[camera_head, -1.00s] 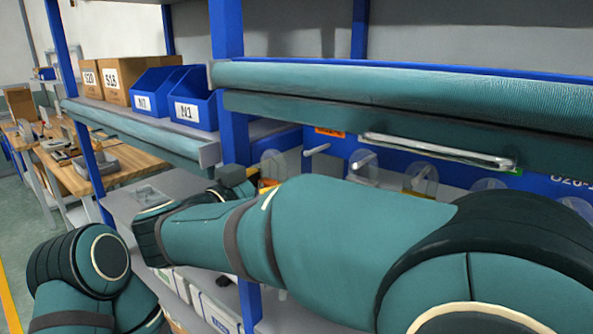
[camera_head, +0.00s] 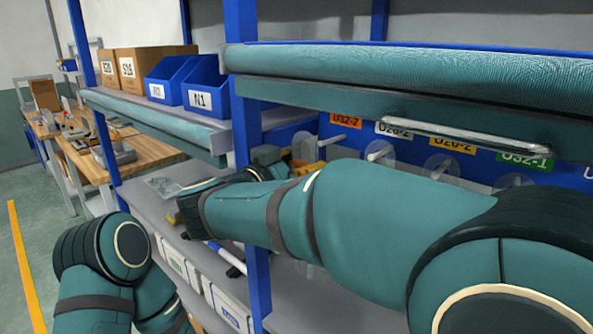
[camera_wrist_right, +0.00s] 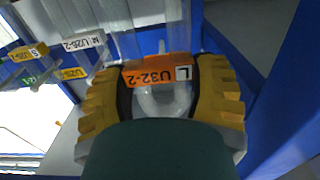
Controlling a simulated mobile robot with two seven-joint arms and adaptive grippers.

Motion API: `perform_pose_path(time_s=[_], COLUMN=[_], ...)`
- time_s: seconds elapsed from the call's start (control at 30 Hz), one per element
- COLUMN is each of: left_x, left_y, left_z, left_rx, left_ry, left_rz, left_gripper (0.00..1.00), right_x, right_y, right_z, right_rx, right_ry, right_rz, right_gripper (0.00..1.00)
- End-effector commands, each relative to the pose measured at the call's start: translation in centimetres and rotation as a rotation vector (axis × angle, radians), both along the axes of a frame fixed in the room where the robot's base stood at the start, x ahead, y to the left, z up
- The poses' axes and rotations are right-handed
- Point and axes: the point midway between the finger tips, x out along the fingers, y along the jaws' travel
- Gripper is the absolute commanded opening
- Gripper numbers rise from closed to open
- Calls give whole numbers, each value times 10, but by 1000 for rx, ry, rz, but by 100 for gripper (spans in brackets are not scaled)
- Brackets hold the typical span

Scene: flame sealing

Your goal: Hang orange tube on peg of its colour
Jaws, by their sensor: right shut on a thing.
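My right gripper (camera_wrist_right: 165,95) shows yellow fingers to either side of a clear curved piece (camera_wrist_right: 160,104), which it is shut on. I take this piece for the tube; its colour does not show, and its lower part is hidden by my gripper's dark body. Behind it is the orange U32-2 label (camera_wrist_right: 150,75), also seen in the head view (camera_head: 345,121). Below that label a pale peg (camera_head: 332,140) sticks out, close to my right gripper (camera_head: 308,168), which is partly hidden behind my forearm. My left gripper is out of view.
White (camera_head: 393,129), yellow (camera_head: 452,144) and green (camera_head: 524,160) labels follow to the right, with pegs and clear discs. A shelf ledge with a metal handle (camera_head: 465,133) overhangs them. A blue post (camera_head: 258,285) stands close by my right arm.

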Motion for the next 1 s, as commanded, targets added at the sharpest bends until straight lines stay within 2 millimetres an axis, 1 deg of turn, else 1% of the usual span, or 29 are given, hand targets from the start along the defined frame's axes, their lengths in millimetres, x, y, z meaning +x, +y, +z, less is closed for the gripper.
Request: perform_pose_path(time_s=[1.0], left_x=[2], left_y=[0], left_z=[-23], left_rx=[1], left_ry=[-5], left_rz=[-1], left_gripper=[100], right_x=[45], right_y=[-33], right_z=[-4], right_rx=[0], right_ry=[0], right_rz=[-1], right_gripper=[24])
